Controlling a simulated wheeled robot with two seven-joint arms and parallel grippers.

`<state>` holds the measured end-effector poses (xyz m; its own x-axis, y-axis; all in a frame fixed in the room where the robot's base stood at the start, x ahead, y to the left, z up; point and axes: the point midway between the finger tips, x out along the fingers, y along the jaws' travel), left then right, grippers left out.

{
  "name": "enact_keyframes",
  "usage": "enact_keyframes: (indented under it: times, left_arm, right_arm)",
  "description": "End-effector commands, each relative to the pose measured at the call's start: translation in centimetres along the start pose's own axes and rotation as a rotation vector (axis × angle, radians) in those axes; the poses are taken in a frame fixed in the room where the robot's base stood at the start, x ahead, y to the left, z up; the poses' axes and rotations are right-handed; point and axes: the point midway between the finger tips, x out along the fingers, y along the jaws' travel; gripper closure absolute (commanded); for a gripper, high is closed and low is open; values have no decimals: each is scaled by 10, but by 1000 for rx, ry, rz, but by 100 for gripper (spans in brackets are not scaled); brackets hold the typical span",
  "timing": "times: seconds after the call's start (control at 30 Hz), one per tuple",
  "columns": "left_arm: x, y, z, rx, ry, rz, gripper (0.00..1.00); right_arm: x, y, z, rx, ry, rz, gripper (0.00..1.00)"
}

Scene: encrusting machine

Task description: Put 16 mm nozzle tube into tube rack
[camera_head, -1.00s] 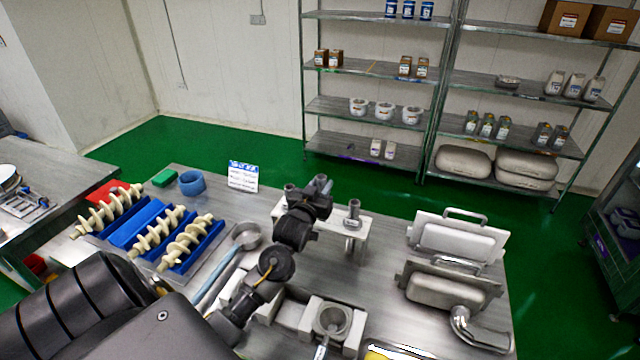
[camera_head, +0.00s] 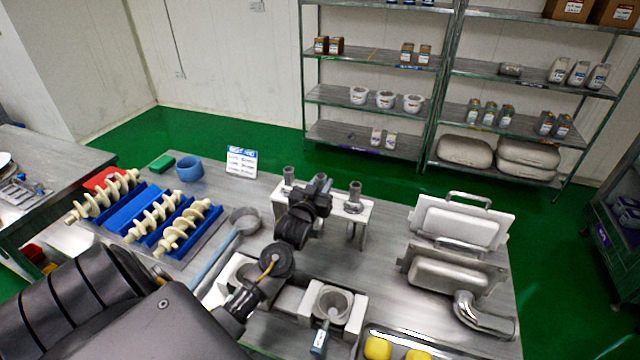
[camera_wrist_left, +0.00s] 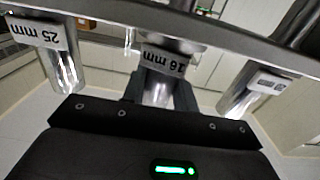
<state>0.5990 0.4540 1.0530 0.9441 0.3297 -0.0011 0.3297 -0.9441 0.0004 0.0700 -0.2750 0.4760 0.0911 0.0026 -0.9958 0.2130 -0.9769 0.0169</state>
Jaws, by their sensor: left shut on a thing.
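The white tube rack (camera_head: 362,216) stands at the back middle of the table. A metal tube stands at its left end (camera_head: 289,175) and another at its right end (camera_head: 354,196). My left gripper (camera_head: 318,190) is over the middle of the rack and mostly hides the tube there. In the left wrist view, the 16 mm nozzle tube (camera_wrist_left: 158,90) is between my left fingers, which are shut on it. It is in line with the rack plate (camera_wrist_left: 225,35), between the tube tagged 25 mm (camera_wrist_left: 64,70) and a third tube (camera_wrist_left: 240,92). Its seating is unclear. My right gripper is out of view.
Blue trays with cream augers (camera_head: 180,225) lie left. A metal ladle (camera_head: 243,220) lies near my arm. A metal cup (camera_head: 334,303) in a white holder stands in front of the rack. Metal housings (camera_head: 455,272) stand right, and a tray with yellow pieces (camera_head: 378,348) is in front.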

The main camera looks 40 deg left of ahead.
Motion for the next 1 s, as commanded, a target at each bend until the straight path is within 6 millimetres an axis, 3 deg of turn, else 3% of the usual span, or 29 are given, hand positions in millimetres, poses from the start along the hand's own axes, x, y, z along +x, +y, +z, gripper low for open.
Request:
enact_keyframes:
  times: [0.27,0.3,0.47,0.67,0.73,1.0]
  left_arm:
    - [0,0,-1,0,2,0,100]
    - [0,0,-1,0,2,0,67]
    - [0,0,-1,0,1,0,46]
    - [0,0,-1,0,0,0,46]
    - [0,0,0,0,-2,0,37]
    - [0,0,0,0,-1,0,37]
  right_arm:
    - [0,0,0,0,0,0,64]
    - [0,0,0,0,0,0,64]
    - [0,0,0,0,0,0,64]
    - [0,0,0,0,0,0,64]
    - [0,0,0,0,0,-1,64]
    - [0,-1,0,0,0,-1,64]
